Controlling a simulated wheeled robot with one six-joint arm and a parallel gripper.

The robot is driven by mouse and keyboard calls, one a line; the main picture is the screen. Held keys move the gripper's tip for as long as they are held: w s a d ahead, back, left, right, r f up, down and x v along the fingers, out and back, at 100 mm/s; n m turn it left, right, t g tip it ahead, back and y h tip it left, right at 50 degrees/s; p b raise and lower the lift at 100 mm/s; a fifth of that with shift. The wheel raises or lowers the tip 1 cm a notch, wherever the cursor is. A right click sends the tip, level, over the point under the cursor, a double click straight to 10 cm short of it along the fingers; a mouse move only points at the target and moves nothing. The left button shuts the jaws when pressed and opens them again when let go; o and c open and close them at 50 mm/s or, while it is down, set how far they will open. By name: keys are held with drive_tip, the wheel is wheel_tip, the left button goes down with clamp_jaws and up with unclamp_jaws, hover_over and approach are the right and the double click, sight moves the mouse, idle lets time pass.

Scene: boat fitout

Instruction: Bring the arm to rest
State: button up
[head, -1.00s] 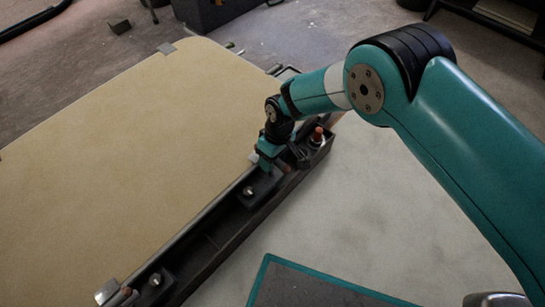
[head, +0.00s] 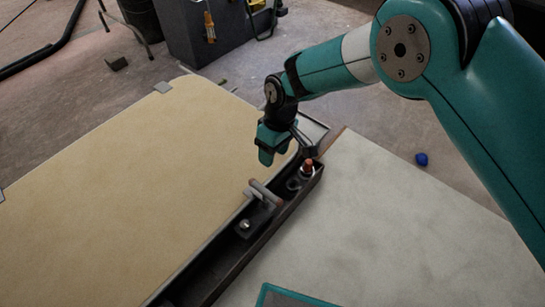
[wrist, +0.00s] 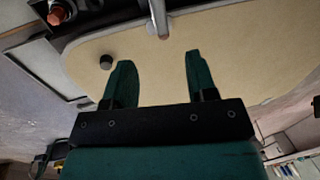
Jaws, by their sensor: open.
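My gripper (head: 272,158) hangs over the tan panel's edge, beside a long dark tray (head: 222,262). In the wrist view its two teal fingers (wrist: 158,62) are apart with nothing between their tips. A grey bar-like piece (head: 262,194) sits at the tray, below and apart from the gripper. It also shows in the wrist view as a grey bar (wrist: 160,18) beyond the fingertips. My arm reaches in from the right, bent at the elbow.
The tan panel (head: 120,200) fills the left. A pale surface (head: 370,220) is clear at right. A dark cabinet (head: 205,35) stands behind, and a blue ball-like object (head: 421,159) lies on the floor.

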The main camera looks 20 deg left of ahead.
idle(0.5)
drive_tip(key=s+d+r+m+y, duration=0.1)
drive_tip(key=d+r+m, duration=0.1)
drive_tip(key=d+r, duration=0.7)
drive_tip(key=s+d+r+m+y, duration=0.1)
drive_tip(key=d+r, duration=0.5)
drive_tip(key=r, duration=0.8)
drive_tip(key=s+d+r+m+t+y, duration=0.15)
drive_tip(key=s+d+r+m, duration=0.4)
drive_tip(key=s+d, duration=0.85)
wheel_tip(320, 180, up, 40)
drive_tip(key=s+n+p, duration=0.1)
drive_tip(key=p, duration=3.7)
drive_tip(key=shift+s+a+f+n, duration=0.25)
drive_tip(key=shift+s+a+n, duration=0.1)
drive_tip(key=shift+a, duration=0.1)
drive_tip(key=shift+t, duration=0.25)
